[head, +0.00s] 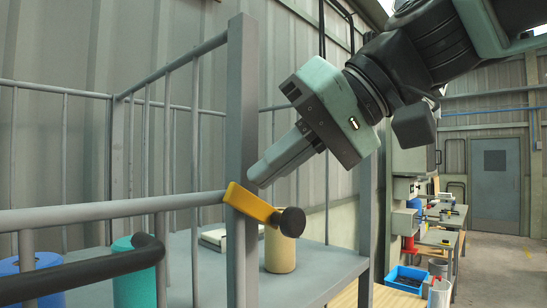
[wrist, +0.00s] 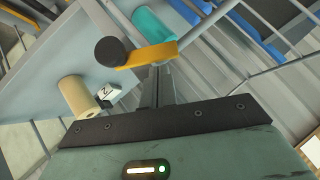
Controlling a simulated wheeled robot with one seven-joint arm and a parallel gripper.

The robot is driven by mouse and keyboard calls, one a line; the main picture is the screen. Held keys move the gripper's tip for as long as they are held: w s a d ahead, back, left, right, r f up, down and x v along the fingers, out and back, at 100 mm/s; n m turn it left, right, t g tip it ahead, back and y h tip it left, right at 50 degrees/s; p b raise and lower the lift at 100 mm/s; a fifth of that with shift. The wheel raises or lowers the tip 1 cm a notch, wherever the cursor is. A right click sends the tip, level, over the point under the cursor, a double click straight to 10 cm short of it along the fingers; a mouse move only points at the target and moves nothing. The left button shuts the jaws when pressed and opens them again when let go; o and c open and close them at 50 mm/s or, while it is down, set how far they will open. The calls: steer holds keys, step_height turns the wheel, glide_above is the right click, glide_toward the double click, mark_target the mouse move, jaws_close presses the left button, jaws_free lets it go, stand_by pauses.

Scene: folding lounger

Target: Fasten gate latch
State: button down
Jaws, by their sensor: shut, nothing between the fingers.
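The yellow gate latch (head: 250,204) is a flat bar with a round black knob (head: 292,222) at its right end. It crosses the grey post (head: 242,110), tilted down to the right. In the wrist view, the latch (wrist: 152,54) lies just beyond my fingertips, with the knob (wrist: 110,51) to the left. My gripper (head: 255,179) is shut and empty, its fingertips just above the latch. I cannot tell whether they touch it. The grey gate rail (head: 120,210) meets the post at the latch from the left. The latch's catch is not clearly visible.
A black bar handle (head: 80,273) runs along the gate at lower left. A tan cylinder (head: 280,252) stands on the grey shelf (head: 335,262) behind the post, with teal (head: 135,285) and blue (head: 40,275) rolls to the left. A blue bin (head: 406,279) sits at right.

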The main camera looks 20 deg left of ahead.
steer(key=shift+s+f, duration=0.1)
steer(key=shift+f, duration=0.05)
steer(key=shift+f, duration=0.1)
steer(key=shift+s+a+f+b, duration=0.15)
steer(key=shift+s+b, duration=0.2)
steer(key=shift+b, duration=0.4)
